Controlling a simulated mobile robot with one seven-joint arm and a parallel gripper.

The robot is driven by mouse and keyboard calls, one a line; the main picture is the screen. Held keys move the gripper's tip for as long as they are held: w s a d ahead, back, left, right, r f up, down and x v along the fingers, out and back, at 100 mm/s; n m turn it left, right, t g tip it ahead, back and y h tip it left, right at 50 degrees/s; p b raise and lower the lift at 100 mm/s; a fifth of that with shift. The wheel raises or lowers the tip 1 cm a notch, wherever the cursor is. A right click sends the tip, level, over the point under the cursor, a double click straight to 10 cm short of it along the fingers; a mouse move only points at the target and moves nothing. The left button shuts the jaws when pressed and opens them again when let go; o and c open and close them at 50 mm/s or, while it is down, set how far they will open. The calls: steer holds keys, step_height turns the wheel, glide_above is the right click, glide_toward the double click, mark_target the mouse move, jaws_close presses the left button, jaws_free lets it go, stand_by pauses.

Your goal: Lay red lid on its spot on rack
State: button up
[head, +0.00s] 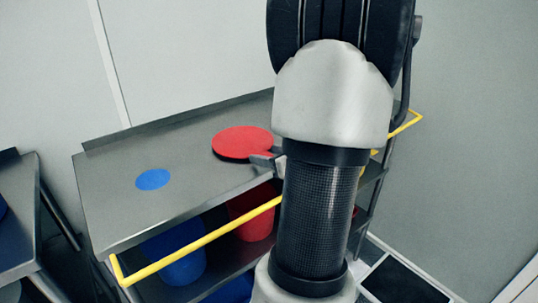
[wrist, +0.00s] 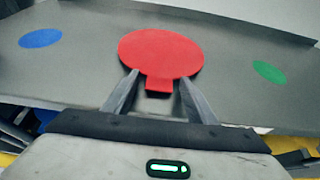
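The red lid (head: 242,142) is a flat round disc with a small tab. It appears to lie flat on the grey metal top of the rack (head: 122,207). In the wrist view the lid (wrist: 162,51) is between a blue spot (wrist: 40,38) and a green spot (wrist: 269,71); no red marking shows beside it. My gripper (wrist: 159,85) is at the lid's near edge, its fingers either side of the tab. The fingers stand apart, with a narrow gap visible on each side of the tab. Whatever is under the lid is hidden.
The blue spot also shows in the head view (head: 153,179). A yellow rail (head: 200,241) runs along the rack's front. Blue (head: 180,258) and red (head: 252,213) containers stand on the shelf below. Another metal table (head: 17,225) is at the left. My arm hides the rack's right part.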

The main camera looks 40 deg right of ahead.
steer(key=shift+s, duration=0.1)
steer(key=v, duration=1.7)
steer(key=shift+r+p, duration=0.2)
steer(key=shift+p, duration=0.25)
